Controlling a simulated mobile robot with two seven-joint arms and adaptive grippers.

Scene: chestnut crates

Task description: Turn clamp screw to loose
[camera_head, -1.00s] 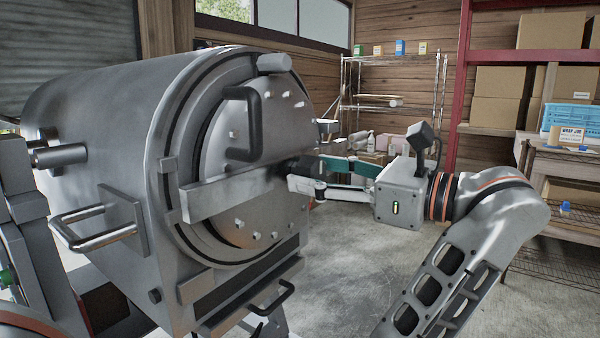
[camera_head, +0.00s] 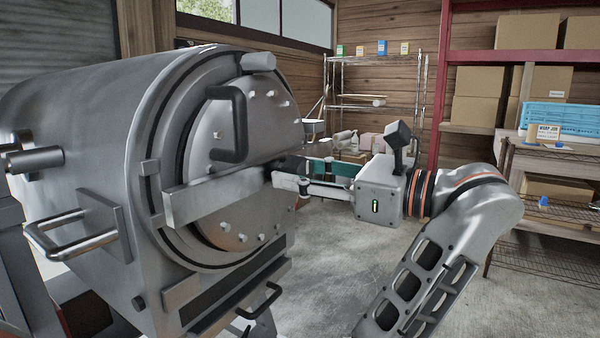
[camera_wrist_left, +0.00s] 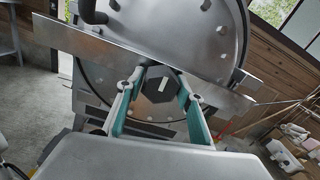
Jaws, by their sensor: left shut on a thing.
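The clamp screw is a dark, many-sided knob (camera_head: 289,164) on the front of a flat metal crossbar (camera_head: 205,196). The crossbar lies across the round door (camera_head: 240,130) of a big grey metal drum. In the left wrist view the knob (camera_wrist_left: 160,86) faces me and has a white mark on it, slightly tilted. My left gripper (camera_head: 283,173) reaches the knob from the right in the head view and is shut on it, one finger on each side. It also shows in the left wrist view (camera_wrist_left: 160,80). The fingers hide part of the knob. My right gripper is not in view.
A black door handle (camera_head: 239,124) stands out above the crossbar. A metal side handle (camera_head: 70,235) and a lower black handle (camera_head: 264,302) stick out from the drum. Wire shelves (camera_head: 375,100) and racks with cardboard boxes stand behind. The floor at right is partly open.

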